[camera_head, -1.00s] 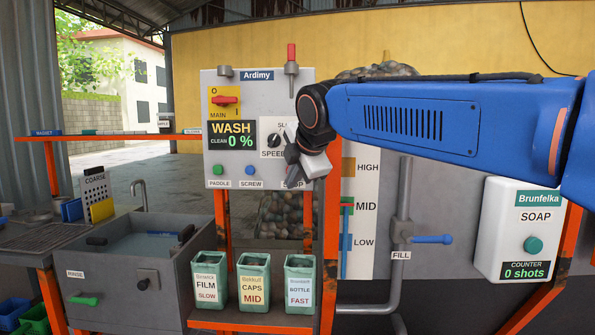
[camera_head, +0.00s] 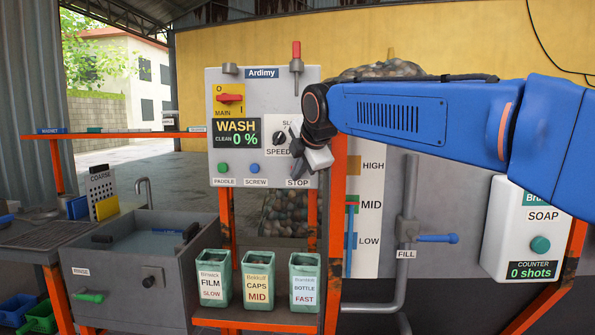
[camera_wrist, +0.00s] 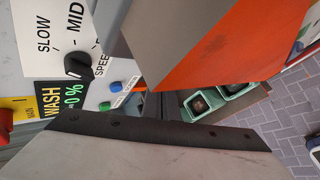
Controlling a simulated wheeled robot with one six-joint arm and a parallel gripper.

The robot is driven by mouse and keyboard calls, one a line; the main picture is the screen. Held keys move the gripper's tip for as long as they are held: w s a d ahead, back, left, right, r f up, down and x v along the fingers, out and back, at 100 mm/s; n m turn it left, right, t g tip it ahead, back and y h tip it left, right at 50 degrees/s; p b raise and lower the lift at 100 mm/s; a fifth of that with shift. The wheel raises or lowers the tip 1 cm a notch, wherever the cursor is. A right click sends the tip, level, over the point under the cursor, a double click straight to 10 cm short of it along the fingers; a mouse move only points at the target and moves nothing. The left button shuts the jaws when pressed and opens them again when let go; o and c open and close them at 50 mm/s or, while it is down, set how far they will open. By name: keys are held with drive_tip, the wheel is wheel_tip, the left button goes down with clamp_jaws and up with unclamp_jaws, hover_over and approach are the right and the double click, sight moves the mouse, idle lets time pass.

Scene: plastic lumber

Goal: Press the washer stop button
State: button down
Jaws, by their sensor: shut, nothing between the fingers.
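The grey Ardimy washer panel (camera_head: 233,88) stands ahead in the head view. Its STOP label (camera_head: 298,183) is readable at the lower right. My gripper (camera_head: 296,168) is shut and empty, pointing at the panel just above that label. I cannot tell whether it touches the panel. The green paddle button (camera_head: 222,168) and blue screw button (camera_head: 254,168) are to its left. They also show in the wrist view, green (camera_wrist: 104,106) and blue (camera_wrist: 115,85), where no stop button is visible.
The speed knob (camera_head: 279,138) is close above and left of my gripper. The red main switch (camera_head: 230,98) is farther left. An orange post (camera_head: 336,220) stands right of the panel. Green bins (camera_head: 258,280) sit on a shelf below, beside a sink (camera_head: 125,290).

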drive_tip(key=shift+w+d, duration=0.1)
drive_tip(key=shift+w, duration=1.8)
drive_tip(key=shift+w, duration=0.2)
idle(0.6)
drive_tip(key=shift+w, duration=0.2)
drive_tip(key=shift+w, duration=0.65)
idle(1.3)
drive_tip(key=shift+s, duration=0.15)
drive_tip(key=shift+s+d+f, duration=0.1)
drive_tip(key=shift+s+d, duration=0.15)
drive_tip(key=shift+s, duration=0.45)
drive_tip(key=shift+s, duration=0.1)
